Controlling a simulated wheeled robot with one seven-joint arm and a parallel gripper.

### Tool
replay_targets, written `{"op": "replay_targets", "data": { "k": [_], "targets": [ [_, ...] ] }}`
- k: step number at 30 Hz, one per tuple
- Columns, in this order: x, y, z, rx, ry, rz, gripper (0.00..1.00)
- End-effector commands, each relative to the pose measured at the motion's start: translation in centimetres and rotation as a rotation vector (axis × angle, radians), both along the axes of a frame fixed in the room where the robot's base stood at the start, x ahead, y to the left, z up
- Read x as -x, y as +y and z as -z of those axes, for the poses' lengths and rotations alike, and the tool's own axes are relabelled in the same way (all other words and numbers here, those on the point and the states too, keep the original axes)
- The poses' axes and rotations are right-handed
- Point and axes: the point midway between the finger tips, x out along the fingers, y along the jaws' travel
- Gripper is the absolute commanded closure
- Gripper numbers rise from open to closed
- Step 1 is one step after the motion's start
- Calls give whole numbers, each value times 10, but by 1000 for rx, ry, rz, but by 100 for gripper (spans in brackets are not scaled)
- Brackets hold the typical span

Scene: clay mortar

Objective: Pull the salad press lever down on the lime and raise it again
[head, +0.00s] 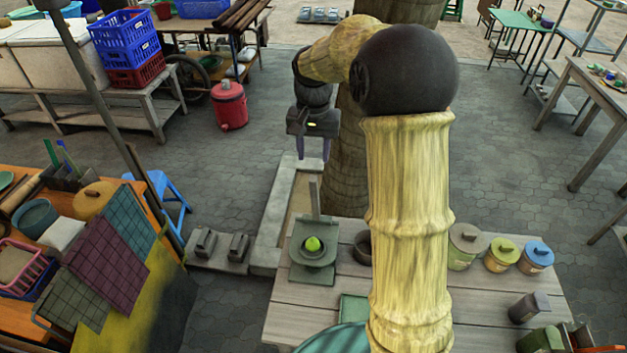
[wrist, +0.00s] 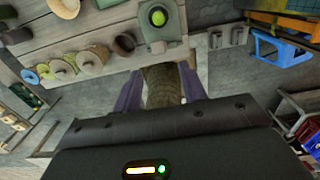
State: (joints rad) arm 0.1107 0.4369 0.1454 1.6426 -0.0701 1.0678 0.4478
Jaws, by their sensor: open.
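The salad press (head: 300,272) is a grey-green stand on the near wooden table, with a round cup. A bright green lime (head: 313,244) sits in the cup. The press lever (head: 314,197) stands upright at the back of the press, raised clear of the lime. My gripper (head: 313,152) is open and empty, pointing down, above and behind the lever and apart from it. The wrist view shows the press (wrist: 172,30) and lime (wrist: 158,17) at the top, beyond my parted purple fingers (wrist: 160,84); the lever is hard to make out there.
A dark bowl (head: 363,247) stands just right of the press, and several lidded pots (head: 503,255) stand farther right on the table (head: 290,310). A tree trunk (head: 347,160) rises close behind my gripper. Tiled boards (head: 105,262) lean at left.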

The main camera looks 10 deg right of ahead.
Motion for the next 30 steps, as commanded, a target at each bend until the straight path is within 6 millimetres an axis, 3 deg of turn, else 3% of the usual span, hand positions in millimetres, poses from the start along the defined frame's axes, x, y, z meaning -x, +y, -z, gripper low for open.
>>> {"op": "replay_targets", "data": {
  "k": [18, 29, 30],
  "targets": [
    [0, 0, 101, 0, 2, -1, 58],
    [0, 0, 109, 0, 0, 0, 58],
    [0, 0, 109, 0, -1, 0, 62]
  ]
}}
